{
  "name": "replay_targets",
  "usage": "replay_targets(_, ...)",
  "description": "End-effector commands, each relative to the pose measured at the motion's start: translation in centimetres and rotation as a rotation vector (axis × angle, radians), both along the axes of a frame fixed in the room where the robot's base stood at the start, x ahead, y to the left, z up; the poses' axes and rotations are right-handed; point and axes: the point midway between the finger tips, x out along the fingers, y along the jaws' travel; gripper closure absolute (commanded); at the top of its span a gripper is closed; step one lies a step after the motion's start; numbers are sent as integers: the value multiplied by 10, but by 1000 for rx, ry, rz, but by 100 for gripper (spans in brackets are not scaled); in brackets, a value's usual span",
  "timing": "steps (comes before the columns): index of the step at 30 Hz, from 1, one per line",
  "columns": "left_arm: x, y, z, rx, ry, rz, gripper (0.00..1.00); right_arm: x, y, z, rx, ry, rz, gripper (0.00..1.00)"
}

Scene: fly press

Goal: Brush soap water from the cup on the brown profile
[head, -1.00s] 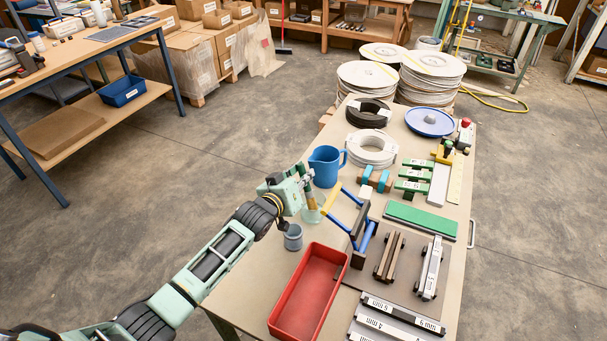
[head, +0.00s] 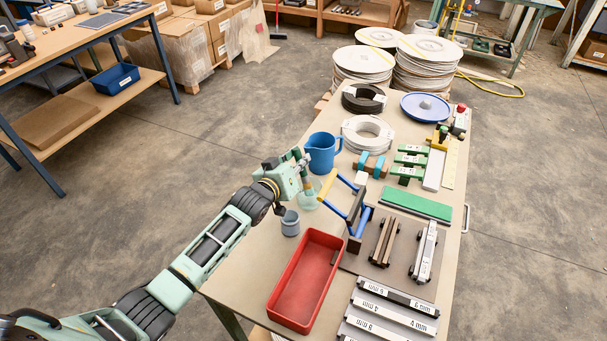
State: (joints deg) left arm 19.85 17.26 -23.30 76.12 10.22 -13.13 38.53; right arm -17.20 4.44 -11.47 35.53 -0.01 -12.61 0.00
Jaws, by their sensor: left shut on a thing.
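My left gripper (head: 305,169) is over the near left part of the table, just in front of the blue jug. It is shut on a small brush (head: 309,186), of which only a short brownish part shows. The brush points down at a pale green, see-through cup (head: 309,203); I cannot tell whether its tip is in the liquid. The brown profile (head: 382,243) lies on a dark plate to the right of the cup, beside a silver-grey profile (head: 424,252). My right gripper is not in view.
A blue-handled press frame (head: 354,208) stands between cup and profile. A grey cup (head: 290,223), a red tray (head: 306,282) and a blue jug (head: 321,152) are near the gripper. A green strip (head: 416,204) and labelled bars (head: 398,300) lie farther right and in front.

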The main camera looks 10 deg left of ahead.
Motion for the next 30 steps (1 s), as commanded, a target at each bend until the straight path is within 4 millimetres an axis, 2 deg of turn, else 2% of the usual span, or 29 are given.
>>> replay_targets(1, 0, 0, 9, -1, -1, 1, 100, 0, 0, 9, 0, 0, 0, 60)
replay_targets(30, 0, 0, 84, 0, 0, 0, 100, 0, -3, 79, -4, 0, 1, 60)
